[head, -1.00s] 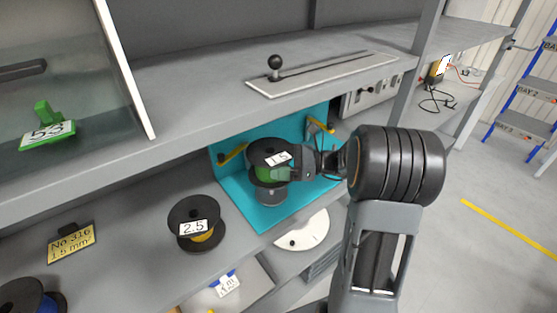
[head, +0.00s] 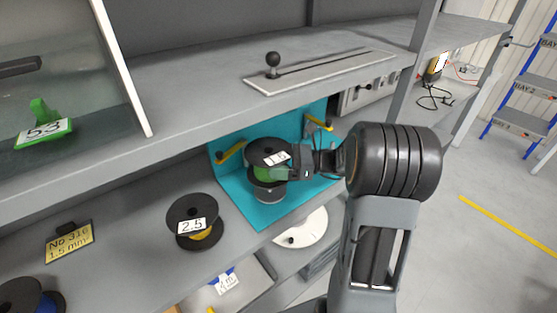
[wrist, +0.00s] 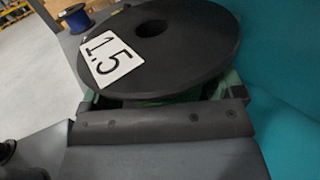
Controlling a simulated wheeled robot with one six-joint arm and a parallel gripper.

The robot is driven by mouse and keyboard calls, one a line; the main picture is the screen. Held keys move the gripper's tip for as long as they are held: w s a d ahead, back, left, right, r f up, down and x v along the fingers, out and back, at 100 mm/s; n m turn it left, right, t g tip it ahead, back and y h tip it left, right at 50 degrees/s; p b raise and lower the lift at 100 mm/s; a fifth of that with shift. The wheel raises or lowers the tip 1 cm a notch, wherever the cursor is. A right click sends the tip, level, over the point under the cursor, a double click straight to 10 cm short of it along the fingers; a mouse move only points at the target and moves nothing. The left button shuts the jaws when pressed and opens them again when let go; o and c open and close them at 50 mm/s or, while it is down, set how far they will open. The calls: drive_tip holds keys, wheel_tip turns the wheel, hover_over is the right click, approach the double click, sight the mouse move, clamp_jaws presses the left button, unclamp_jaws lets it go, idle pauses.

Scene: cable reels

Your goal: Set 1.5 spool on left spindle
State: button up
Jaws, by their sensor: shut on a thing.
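The 1.5 spool (head: 266,148), with black flanges, green wire and a white 1.5 label, is upright in front of the teal backing (head: 240,188). My gripper (head: 282,172) comes from the right and is shut on it. In the wrist view, the spool (wrist: 190,52) fills the top centre, its centre hole open and empty from above, just beyond my gripper (wrist: 165,105). A grey round post (head: 269,194) shows directly beneath the spool at the left of the teal stand. Whether spool and post touch is hidden. A yellow arm (head: 231,151) sits behind the spool on the left.
A second yellow arm (head: 319,122) is on the right of the teal backing. A 2.5 spool (head: 194,222) stands on the shelf to the left, beside a No.316 1.5 mm plate (head: 69,242). The upper shelf edge (head: 190,147) runs close above.

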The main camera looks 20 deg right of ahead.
drive_tip(key=shift+f, duration=0.2)
drive_tip(key=shift+f, duration=0.4)
drive_tip(key=shift+f+b, duration=0.25)
drive_tip(key=shift+b, duration=0.15)
idle(0.4)
drive_tip(key=shift+f+b, duration=0.7)
drive_tip(key=shift+f, duration=0.5)
drive_tip(key=shift+f, duration=0.15)
drive_tip(key=shift+f+b, duration=0.8)
drive_tip(key=shift+f, duration=0.4)
drive_tip(key=o, duration=1.1)
